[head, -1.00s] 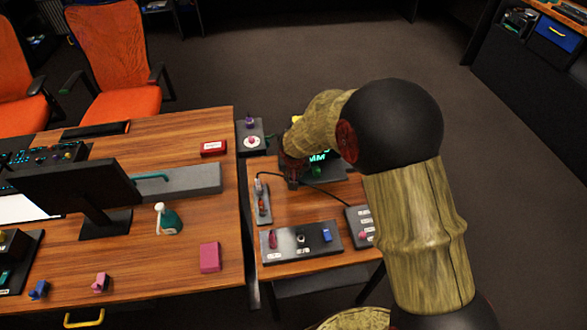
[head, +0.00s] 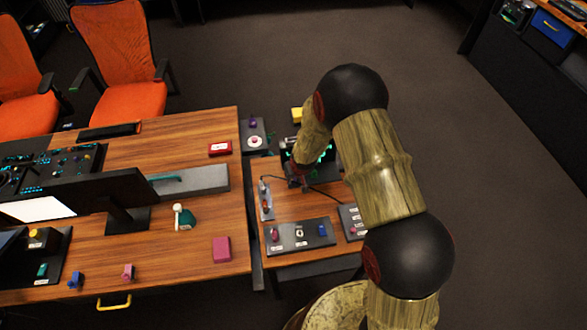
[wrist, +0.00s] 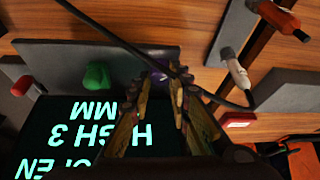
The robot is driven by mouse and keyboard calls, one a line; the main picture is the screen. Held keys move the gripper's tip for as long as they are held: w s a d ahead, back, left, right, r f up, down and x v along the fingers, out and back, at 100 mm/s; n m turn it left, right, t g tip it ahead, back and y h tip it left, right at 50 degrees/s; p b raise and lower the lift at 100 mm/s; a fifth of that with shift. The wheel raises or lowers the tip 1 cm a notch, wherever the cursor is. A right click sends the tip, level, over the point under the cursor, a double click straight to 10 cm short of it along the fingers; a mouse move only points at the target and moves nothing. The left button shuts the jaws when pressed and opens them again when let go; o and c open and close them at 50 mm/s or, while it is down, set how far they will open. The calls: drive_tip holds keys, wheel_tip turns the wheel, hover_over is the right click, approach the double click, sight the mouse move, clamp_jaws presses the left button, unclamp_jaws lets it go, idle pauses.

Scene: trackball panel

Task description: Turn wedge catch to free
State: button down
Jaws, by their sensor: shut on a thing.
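In the wrist view, my gripper (wrist: 161,86) is closed around a small purple piece (wrist: 158,69) on the edge of a grey panel (wrist: 60,58). Only part of this piece shows between and behind the fingertips. I cannot tell for sure that it is the wedge catch, nor its angle. A green knob (wrist: 97,76) stands on the same panel, apart from my fingers. The lit screen (wrist: 85,130) beside it shows green text with "HIGH 3 MM" and a partly hidden word. In the head view, my gripper (head: 299,182) is low at the screen unit (head: 322,165), its fingertips too small to read.
A black cable (wrist: 110,42) crosses close by my fingertips. A lever with a pale shaft (wrist: 237,72) and a red-handled one (wrist: 278,16) stand nearby. In the head view, a grey control panel (head: 285,246) lies at the table's front, and the wooden desk (head: 190,220) is to the left.

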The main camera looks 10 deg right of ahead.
drive_tip(key=shift+r+n+y+p, duration=0.35)
drive_tip(key=shift+n+p, duration=0.55)
drive_tip(key=shift+p, duration=3.65)
drive_tip(key=p, duration=0.2)
drive_tip(key=n+p, duration=0.1)
drive_tip(key=p, duration=0.2)
drive_tip(key=shift+f+n+g+y, duration=0.2)
drive_tip(key=shift+n+g+y, duration=0.05)
drive_tip(key=shift+n+g, duration=0.05)
drive_tip(key=shift+d+n+p, duration=0.1)
drive_tip(key=shift+n+p, duration=0.3)
drive_tip(key=shift+p, duration=0.3)
drive_tip(key=n+y+p, duration=0.1)
drive_tip(key=n+p, duration=0.1)
drive_tip(key=p, duration=0.1)
drive_tip(key=shift+g, duration=0.3)
drive_tip(key=shift+w+f+n+g+y+p, duration=0.1)
drive_tip(key=shift+n+g+y+p, duration=0.35)
drive_tip(key=shift+n+p, duration=1.15)
drive_tip(key=c, duration=1.7)
unclamp_jaws()
drive_tip(key=shift+o, duration=0.2)
